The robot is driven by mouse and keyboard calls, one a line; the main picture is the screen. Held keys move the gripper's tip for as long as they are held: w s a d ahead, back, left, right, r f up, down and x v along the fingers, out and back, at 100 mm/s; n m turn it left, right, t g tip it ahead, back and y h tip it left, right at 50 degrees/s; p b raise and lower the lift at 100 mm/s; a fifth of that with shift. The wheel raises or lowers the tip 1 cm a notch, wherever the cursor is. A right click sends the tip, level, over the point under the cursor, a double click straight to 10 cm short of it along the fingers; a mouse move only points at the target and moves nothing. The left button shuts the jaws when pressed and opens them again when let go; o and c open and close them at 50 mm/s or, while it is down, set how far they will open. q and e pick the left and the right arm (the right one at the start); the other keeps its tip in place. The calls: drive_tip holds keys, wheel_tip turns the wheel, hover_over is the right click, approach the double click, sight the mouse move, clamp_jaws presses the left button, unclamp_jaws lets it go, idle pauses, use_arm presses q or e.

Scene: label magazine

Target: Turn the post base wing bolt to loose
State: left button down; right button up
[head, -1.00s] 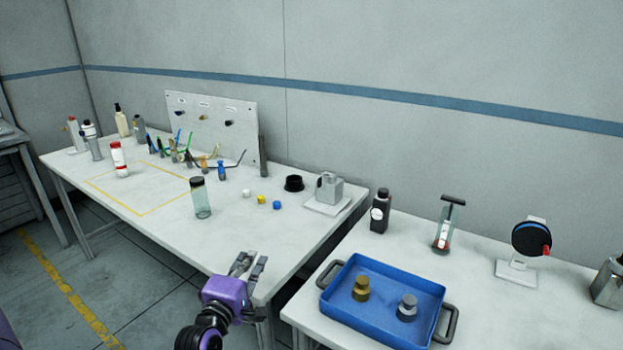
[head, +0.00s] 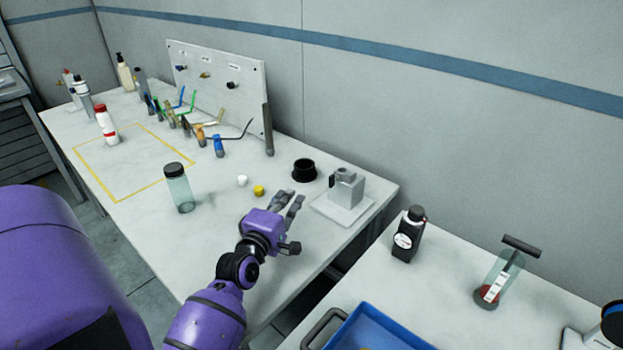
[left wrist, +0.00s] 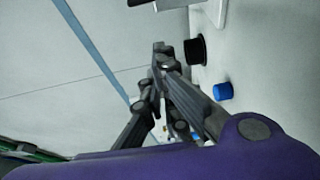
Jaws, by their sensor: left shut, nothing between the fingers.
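The post base is probably the grey block (head: 347,188) on a white plate near the right end of the left table. A small dark part (head: 332,181) shows on its left side; I cannot tell whether this is the wing bolt or how it is turned. My left gripper (head: 292,198) is over the table, left of the block and apart from it, with its fingers pointing toward the back. It is shut and empty; the left wrist view shows its fingertips (left wrist: 160,52) together. The block's plate is only partly visible at the top there. My right gripper is not in view.
A white cap (head: 242,181) and yellow cap (head: 259,190) lie left; a blue cap (left wrist: 222,90) shows in the wrist view. A clear jar (head: 179,188) stands farther left. A gap separates the right table with its blue tray (head: 375,335).

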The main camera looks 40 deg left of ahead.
sight(333, 180)
use_arm(q)
drive_tip(key=x, duration=0.9)
drive_tip(key=d+p, duration=0.1)
drive_tip(key=d, duration=0.3)
drive_tip(key=shift+r, duration=0.15)
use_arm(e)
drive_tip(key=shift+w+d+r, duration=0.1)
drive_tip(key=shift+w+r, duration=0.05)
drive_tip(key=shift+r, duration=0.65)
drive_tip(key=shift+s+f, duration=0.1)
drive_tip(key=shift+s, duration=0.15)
use_arm(q)
drive_tip(key=shift+f+n+g+p, duration=0.25)
drive_tip(key=shift+n+g+p, duration=0.05)
drive_tip(key=shift+n+p, duration=0.35)
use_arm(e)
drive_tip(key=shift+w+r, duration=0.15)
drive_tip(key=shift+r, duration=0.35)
use_arm(q)
drive_tip(key=shift+f, duration=0.15)
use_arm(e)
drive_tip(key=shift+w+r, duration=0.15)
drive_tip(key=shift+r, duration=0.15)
use_arm(q)
drive_tip(key=shift+d+f+p, duration=0.15)
drive_tip(key=shift+p, duration=0.15)
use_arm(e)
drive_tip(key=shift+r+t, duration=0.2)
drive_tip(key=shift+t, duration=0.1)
